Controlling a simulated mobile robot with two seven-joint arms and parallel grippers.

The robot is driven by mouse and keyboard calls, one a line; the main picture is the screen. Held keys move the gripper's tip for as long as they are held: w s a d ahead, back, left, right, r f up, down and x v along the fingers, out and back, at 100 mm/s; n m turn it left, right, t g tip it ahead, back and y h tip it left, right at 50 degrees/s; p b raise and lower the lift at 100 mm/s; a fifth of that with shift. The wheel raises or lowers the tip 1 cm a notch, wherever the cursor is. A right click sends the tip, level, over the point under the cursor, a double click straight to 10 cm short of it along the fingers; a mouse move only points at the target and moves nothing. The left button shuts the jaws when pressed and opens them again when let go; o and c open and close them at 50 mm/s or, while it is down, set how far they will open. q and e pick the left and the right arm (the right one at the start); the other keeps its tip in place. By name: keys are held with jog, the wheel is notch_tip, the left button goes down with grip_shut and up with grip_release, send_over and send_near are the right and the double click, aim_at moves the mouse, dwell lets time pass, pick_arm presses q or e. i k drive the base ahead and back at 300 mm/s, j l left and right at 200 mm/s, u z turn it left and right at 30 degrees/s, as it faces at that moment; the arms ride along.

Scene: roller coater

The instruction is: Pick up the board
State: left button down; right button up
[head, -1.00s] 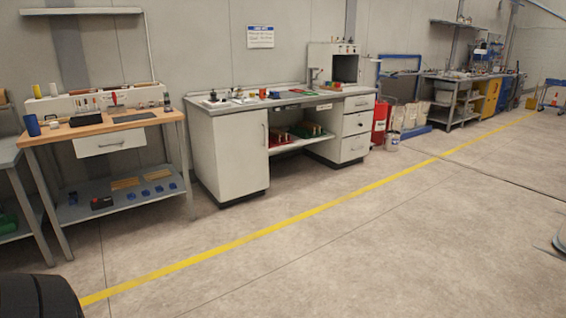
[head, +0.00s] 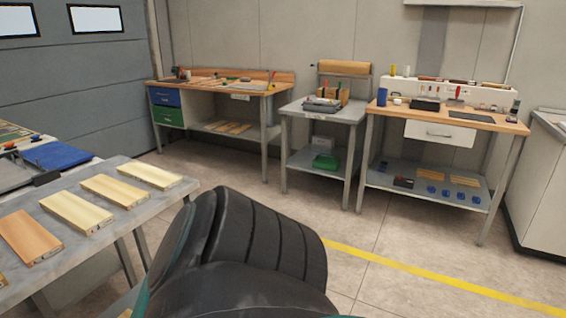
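Several wooden boards lie apart in a row on a grey table at the lower left. A further board is cut off at the left edge. Which one the task means, I cannot tell. A large dark part of my own arm fills the lower middle, to the right of this table. Neither gripper is in view.
The grey table (head: 142,204) borders my left side, with a blue item (head: 57,156) behind the boards. Workbenches stand along the far wall, including a wooden-topped bench (head: 452,117) and a small grey table (head: 338,113). The floor (head: 420,255) at right is clear, crossed by a yellow line.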

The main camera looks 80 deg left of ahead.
aim_at(158, 179)
jog(key=u, duration=3.75)
jog(key=i+l+u, duration=0.45)
jog(key=l+u, duration=0.3)
jog(key=i+l+u, duration=0.1)
jog(key=l, duration=0.3)
jog(key=i+l, duration=0.2)
jog(key=l, duration=0.2)
jog(key=u, duration=0.05)
